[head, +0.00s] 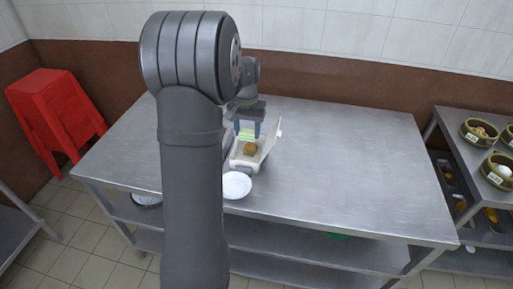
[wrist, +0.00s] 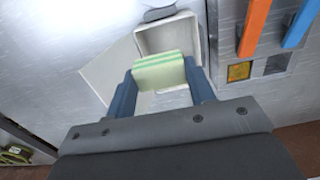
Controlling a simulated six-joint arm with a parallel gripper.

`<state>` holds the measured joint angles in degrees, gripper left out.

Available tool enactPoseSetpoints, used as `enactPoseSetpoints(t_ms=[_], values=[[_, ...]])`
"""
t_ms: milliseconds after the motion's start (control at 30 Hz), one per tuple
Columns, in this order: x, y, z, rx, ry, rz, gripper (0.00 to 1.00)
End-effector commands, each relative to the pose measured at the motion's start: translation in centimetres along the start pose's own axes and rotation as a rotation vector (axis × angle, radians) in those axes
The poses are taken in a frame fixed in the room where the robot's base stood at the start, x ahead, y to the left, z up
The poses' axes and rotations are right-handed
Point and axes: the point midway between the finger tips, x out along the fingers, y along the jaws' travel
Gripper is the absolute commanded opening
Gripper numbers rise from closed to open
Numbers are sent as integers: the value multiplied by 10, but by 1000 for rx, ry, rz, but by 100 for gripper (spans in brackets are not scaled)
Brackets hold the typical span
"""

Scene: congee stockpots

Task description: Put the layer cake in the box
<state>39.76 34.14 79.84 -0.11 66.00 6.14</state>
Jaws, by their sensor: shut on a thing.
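The layer cake (wrist: 160,72) is a pale block with green stripes. My gripper (wrist: 162,82) is shut on it, with one blue finger at each side. In the head view my gripper (head: 247,129) holds the green cake (head: 246,136) over the far part of the box. The white box (head: 240,163) stands open on the table, its lid raised at the right. A small brownish-yellow piece (head: 250,148) shows at the box. In the wrist view the box (wrist: 142,42) lies behind and below the cake, which hides part of its inside.
A white round dish (head: 236,186) stands just in front of the box on the steel table (head: 340,170). The table's right side is clear. Red stools (head: 55,115) are at the left. A rack with green-rimmed bowls (head: 480,131) is at the right.

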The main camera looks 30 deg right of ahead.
Motion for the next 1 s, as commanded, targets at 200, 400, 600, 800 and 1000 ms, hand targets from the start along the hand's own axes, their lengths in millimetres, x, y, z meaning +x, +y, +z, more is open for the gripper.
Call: enactPoseSetpoints(t_ms=[200, 400, 600, 800, 1000], values=[[0, -13, -13, -14, -1, 0, 26], [13, -13, -13, -13, -1, 0, 26], [33, -13, -12, -13, -3, 1, 26], [53, -13, -13, -13, -1, 0, 26], [73, -13, -12, -13, -2, 1, 26]])
